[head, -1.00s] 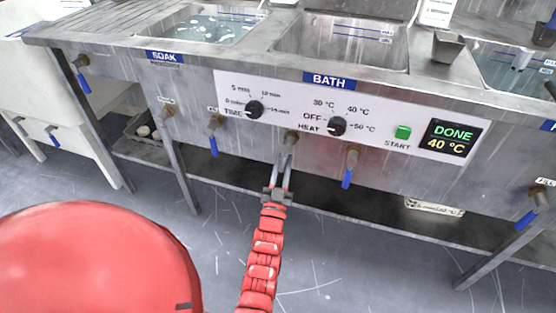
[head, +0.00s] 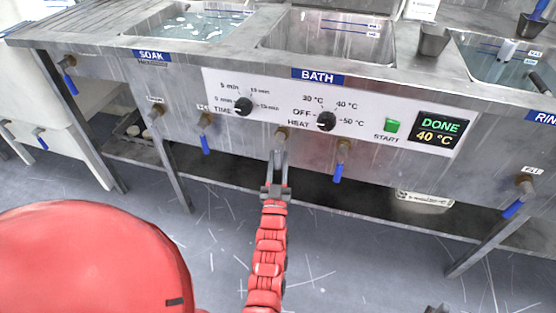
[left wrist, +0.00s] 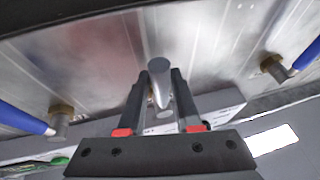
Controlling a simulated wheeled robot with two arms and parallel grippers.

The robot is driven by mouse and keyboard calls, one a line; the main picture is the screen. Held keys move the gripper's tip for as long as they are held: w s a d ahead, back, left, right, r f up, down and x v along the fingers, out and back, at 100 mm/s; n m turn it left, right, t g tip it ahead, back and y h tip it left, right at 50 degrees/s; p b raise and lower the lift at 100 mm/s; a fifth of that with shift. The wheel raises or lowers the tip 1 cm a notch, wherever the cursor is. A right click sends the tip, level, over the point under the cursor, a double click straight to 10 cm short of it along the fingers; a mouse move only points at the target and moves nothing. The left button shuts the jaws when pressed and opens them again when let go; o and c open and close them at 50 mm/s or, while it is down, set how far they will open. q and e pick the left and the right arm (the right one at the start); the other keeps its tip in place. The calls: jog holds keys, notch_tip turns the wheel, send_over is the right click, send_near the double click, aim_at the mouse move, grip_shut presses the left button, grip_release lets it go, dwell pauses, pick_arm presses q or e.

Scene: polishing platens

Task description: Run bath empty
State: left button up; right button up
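The bath (head: 330,32) is the middle basin in the head view; I see its grey inner walls and no clear water surface. Its display (head: 438,131) reads DONE and 40 °C. My left gripper (head: 280,155) reaches up to the middle valve (head: 281,134) under the bath panel. In the left wrist view its fingers (left wrist: 160,100) lie on both sides of a grey metal part (left wrist: 159,72). I cannot tell whether they press on it. A small dark piece (head: 437,309) at the bottom edge may be my right gripper; most of it is cut off.
Blue-handled valves flank the middle one, left (head: 205,138) and right (head: 340,165). The soak basin (head: 195,25) at left and the rinse basin (head: 505,62) at right hold liquid. A shelf (head: 330,208) runs below. The floor in front is clear.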

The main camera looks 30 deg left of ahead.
pick_arm(q)
jog(key=shift+o, duration=1.2)
jog(key=shift+s, duration=0.1)
jog(key=p+v, duration=0.3)
jog(key=v, duration=1.4)
jog(key=shift+f, duration=0.1)
